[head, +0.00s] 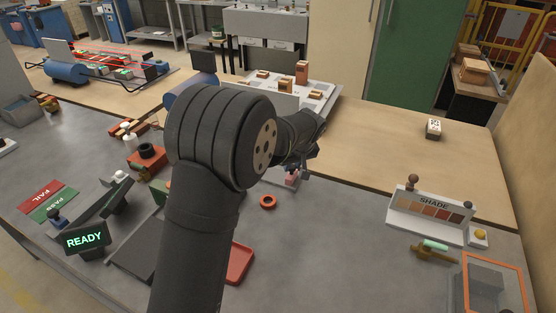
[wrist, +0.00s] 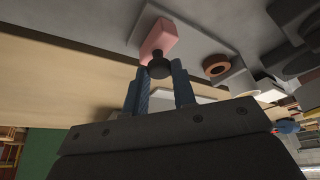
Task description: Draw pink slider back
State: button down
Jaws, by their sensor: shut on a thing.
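The pink slider (wrist: 160,37) is a pale pink block with a dark round knob (wrist: 158,66) on its near end, in the wrist view. It sits on a light grey plate (wrist: 196,40). The two blue fingers of my gripper (wrist: 160,82) stand on either side of the knob and are shut on it. In the head view a small bit of the pink slider (head: 291,175) shows under my wrist. My arm hides most of the slider and its plate there.
An orange ring (head: 268,201) lies on the grey table near my gripper. A red tray (head: 240,263) is in front of it. The shade card stand (head: 432,211) is at the right. A white board with wooden blocks (head: 318,98) stands behind. The wooden table top at right is mostly clear.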

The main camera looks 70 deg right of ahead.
jog(key=shift+s, duration=0.25)
jog(key=c, duration=1.2)
grip_release()
jog(key=v, duration=1.7)
jog(key=shift+r, duration=0.2)
jog(key=shift+f, duration=0.1)
jog(key=x, duration=1.7)
jog(key=shift+f, duration=0.2)
jog(key=shift+w, duration=0.35)
